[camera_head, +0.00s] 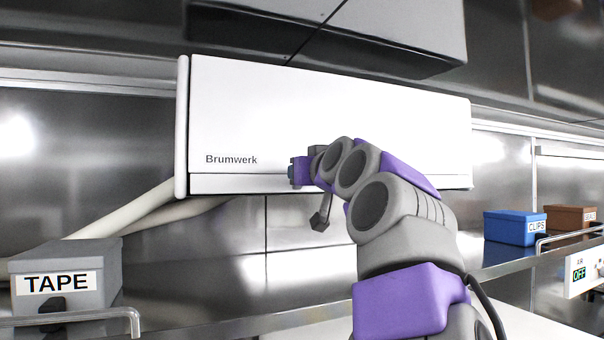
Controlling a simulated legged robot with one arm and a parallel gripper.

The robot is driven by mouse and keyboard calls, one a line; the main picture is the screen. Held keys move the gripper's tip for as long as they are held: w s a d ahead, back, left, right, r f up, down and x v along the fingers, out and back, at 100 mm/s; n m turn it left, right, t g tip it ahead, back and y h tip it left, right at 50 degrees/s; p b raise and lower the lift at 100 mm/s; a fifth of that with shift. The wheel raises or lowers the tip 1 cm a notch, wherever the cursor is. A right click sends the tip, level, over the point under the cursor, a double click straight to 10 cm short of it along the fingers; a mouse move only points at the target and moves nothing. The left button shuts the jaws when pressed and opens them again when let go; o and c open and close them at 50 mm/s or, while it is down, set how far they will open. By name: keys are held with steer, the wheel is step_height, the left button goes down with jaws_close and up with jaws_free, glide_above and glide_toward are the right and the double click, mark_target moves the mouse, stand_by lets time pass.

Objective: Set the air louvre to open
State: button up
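The white wall unit marked "Brumwerk" (330,115) hangs in the middle of the view. Its air louvre (230,183) is the long white strip along the lower front edge, below a thin dark seam. The strip looks about flush with the front. My arm reaches up from the lower right. My gripper (297,172) is in front of the louvre, near the middle of its length. The arm's links hide part of the louvre. The fingers are small and seen from behind, so I cannot tell whether they touch the louvre or are open.
A grey "TAPE" box (105,270) is on the left shelf. A blue "CLIPS" box (508,229) and a brown box (568,218) stand on the right shelf. A control panel (583,274) at right reads "AIR" and "OFF". A pale hose (125,213) runs below the unit.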

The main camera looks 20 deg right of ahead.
steer(key=shift+a, duration=0.1)
jaws_close()
steer(key=shift+f, duration=0.1)
stand_by(0.7)
steer(key=o, duration=0.8)
jaws_free()
steer(key=shift+c, duration=0.2)
steer(key=shift+s, duration=0.1)
steer(key=s+b, duration=0.5)
steer(key=s, duration=1.2)
